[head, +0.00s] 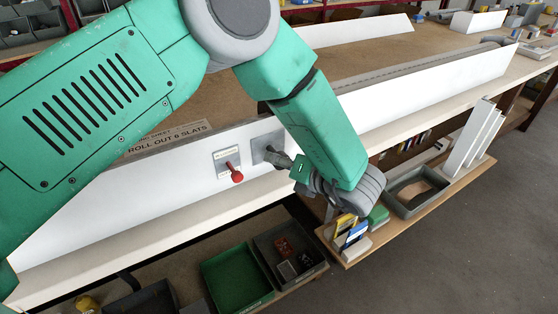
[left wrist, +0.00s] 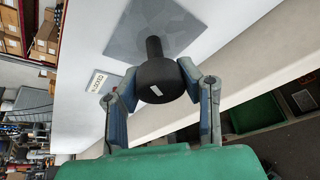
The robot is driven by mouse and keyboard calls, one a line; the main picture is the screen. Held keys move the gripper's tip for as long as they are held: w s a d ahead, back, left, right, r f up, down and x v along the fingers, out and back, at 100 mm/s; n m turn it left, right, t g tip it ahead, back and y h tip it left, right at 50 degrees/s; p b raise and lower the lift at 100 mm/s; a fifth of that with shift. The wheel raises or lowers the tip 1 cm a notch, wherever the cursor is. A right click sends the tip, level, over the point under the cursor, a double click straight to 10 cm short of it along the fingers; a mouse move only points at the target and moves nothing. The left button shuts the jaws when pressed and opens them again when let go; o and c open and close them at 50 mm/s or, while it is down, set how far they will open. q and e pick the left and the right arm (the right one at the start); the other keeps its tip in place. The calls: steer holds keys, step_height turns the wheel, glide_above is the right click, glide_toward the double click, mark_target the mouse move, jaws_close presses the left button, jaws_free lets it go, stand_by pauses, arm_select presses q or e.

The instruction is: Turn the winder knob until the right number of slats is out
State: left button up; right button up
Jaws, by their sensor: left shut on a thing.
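The winder knob (left wrist: 158,83) is a dark round knob with a small white mark, on a short shaft from a grey metal plate (left wrist: 150,25). My left gripper (left wrist: 160,80) is shut on it, with one finger at each side. In the head view the left gripper (head: 298,168) is at the plate (head: 266,147) on the white panel's front, and the knob is mostly hidden. A sign (head: 168,138) reads "ROLL OUT 6 SLATS", partly covered by my arm. I cannot tell how many slats are out. My right gripper is not in view.
A red-knobbed lever (head: 236,173) with a label plate sits just left of the winder plate. The long white panel (head: 430,92) runs along the bench. Below are a green bin (head: 235,278) and a wooden shelf (head: 405,222) with a grey tray. Floor at right is clear.

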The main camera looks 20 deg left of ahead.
arm_select(q)
steer(key=shift+w+d+m, duration=0.1)
steer(key=shift+m, duration=0.2)
steer(key=o, duration=1)
steer(key=shift+o, duration=1.3)
steer(key=shift+w+d+f, duration=0.1)
steer(key=shift+w, duration=0.05)
steer(key=shift+d, duration=0.1)
steer(key=shift+s+d+r, duration=0.25)
steer(key=shift+s+d, duration=0.1)
steer(key=shift+d, duration=0.1)
steer(key=v, duration=1)
steer(key=shift+d, duration=0.55)
